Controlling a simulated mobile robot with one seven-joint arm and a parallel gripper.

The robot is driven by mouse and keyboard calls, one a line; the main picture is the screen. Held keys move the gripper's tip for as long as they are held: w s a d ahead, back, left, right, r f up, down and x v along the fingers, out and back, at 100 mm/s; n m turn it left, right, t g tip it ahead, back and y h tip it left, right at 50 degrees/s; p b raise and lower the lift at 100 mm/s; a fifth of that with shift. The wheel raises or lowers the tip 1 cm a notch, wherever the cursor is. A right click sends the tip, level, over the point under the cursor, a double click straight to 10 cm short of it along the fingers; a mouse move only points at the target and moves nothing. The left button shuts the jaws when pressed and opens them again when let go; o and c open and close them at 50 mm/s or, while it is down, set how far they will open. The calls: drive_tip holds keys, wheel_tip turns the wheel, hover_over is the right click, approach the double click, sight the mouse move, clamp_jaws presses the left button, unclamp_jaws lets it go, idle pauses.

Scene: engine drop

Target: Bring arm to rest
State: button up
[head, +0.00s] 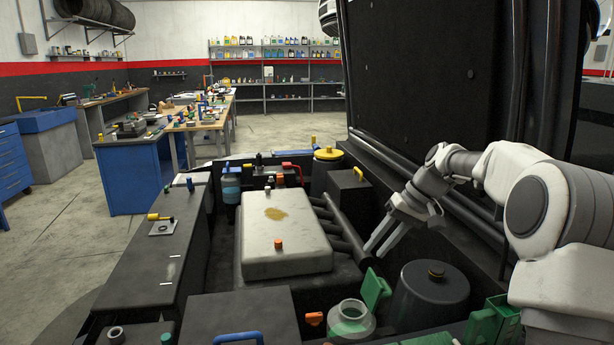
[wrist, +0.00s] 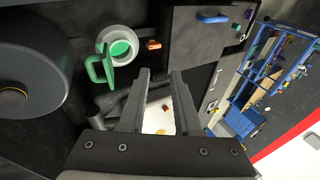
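My arm (head: 470,165) reaches in from the right of the head view, over the engine bay. My gripper (head: 382,238) points down and to the left, beside the pale engine cover (head: 287,240). In the wrist view my gripper (wrist: 160,88) has its two fingers apart, with nothing between them but the background below. The engine cover shows beyond the fingers.
Below my gripper are a black round canister (head: 430,295), a white reservoir with green liquid (head: 351,320) and an upright green flap (head: 374,288). The raised black hood (head: 420,80) stands close behind my arm. Open floor (head: 60,225) lies left.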

drive_tip(key=s+a+r+t+h+p, duration=0.1)
drive_tip(key=s+a+r+h+p, duration=0.1)
drive_tip(key=s+r, duration=0.45)
drive_tip(key=s+a+r+t+h+p, duration=0.1)
drive_tip(key=s+a+r+h, duration=0.2)
drive_tip(key=s, duration=0.7)
drive_tip(key=s+d+m+t+h+p, duration=0.1)
drive_tip(key=s+d+t+p, duration=0.1)
drive_tip(key=s, duration=1.4)
drive_tip(key=shift+s+d+r+t+p, duration=0.3)
drive_tip(key=shift+d+t+p, duration=0.1)
drive_tip(key=shift+p, duration=0.25)
drive_tip(key=shift+a, duration=0.15)
